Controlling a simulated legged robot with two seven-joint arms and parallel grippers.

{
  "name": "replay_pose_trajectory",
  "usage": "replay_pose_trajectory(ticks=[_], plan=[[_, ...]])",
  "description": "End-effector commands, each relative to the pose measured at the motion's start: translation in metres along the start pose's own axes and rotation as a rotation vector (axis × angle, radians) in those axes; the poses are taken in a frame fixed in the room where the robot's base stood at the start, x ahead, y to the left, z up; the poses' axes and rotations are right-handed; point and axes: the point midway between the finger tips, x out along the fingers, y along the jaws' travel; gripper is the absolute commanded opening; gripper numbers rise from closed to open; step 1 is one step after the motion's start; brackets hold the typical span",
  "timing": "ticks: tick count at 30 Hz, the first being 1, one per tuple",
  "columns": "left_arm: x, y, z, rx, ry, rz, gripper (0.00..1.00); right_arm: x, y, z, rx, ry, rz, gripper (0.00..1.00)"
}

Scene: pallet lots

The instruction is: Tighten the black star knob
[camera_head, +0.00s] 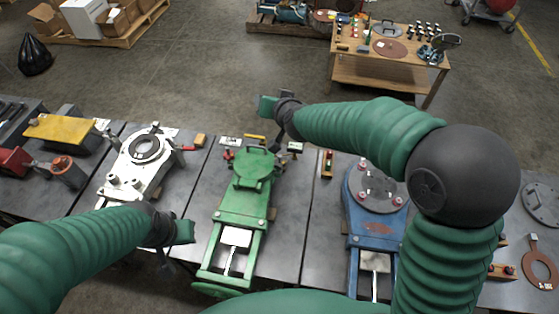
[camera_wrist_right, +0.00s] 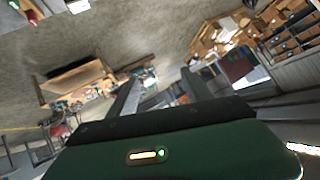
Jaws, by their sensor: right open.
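I cannot make out a black star knob for certain in either view. A green valve-like fixture (camera_head: 250,170) stands mid-bench, with a round top plate and small dark and red fittings around its far end. My right gripper (camera_head: 277,115) is above and behind that far end, apart from it. The right wrist view shows its two fingers (camera_wrist_right: 157,93) spread with nothing between them. My left gripper (camera_head: 180,236) hangs low between the white fixture (camera_head: 143,155) and the green one; its fingers are too unclear to judge.
A blue fixture (camera_head: 375,225) with a round grey plate stands to the right, partly behind my right arm. A yellow-topped block (camera_head: 65,128) and a red vise (camera_head: 18,160) are at left. A wooden table (camera_head: 385,72) with small parts stands beyond open floor.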

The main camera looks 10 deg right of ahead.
Motion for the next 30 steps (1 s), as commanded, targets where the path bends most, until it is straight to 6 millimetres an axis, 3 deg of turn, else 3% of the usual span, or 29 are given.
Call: replay_pose_trajectory(ticks=[1, 3, 6, 9, 11, 14, 19, 21, 24, 30], plan=[[0.002, 0.000, 0.001, 0.000, 0.000, 0.000, 0.00, 0.017, -0.017, -0.025, 0.064, 0.082, -0.011, 0.58], [0.003, 0.000, 0.001, 0.000, 0.000, 0.000, 0.00, 0.033, -0.034, -0.063, 0.175, 0.199, -0.002, 0.58], [0.005, 0.000, 0.001, 0.000, 0.000, 0.000, 0.00, 0.050, -0.038, -0.103, 0.361, 0.325, 0.055, 0.58], [0.007, 0.000, 0.002, 0.000, 0.000, 0.000, 0.00, 0.064, -0.022, -0.121, 0.569, 0.393, 0.166, 0.58], [0.008, 0.000, 0.002, 0.000, 0.000, 0.000, 0.00, 0.072, -0.007, -0.119, 0.696, 0.399, 0.254, 0.58], [0.010, 0.000, 0.003, 0.000, 0.000, 0.000, 0.00, 0.083, 0.023, -0.096, 0.909, 0.349, 0.432, 0.58], [0.013, 0.000, 0.003, 0.000, 0.000, 0.000, 0.00, 0.091, 0.061, -0.013, 1.230, 0.082, 0.766, 0.58], [0.014, 0.000, 0.003, 0.000, 0.000, 0.000, 0.00, 0.088, 0.065, 0.023, 1.327, -0.070, 0.879, 0.58], [0.015, 0.000, 0.004, 0.000, 0.000, 0.000, 0.00, 0.081, 0.064, 0.060, 1.417, -0.264, 0.986, 0.58], [0.018, 0.000, 0.004, 0.000, 0.000, 0.000, 0.00, 0.074, 0.060, 0.086, 1.468, -0.419, 1.047, 0.58]])
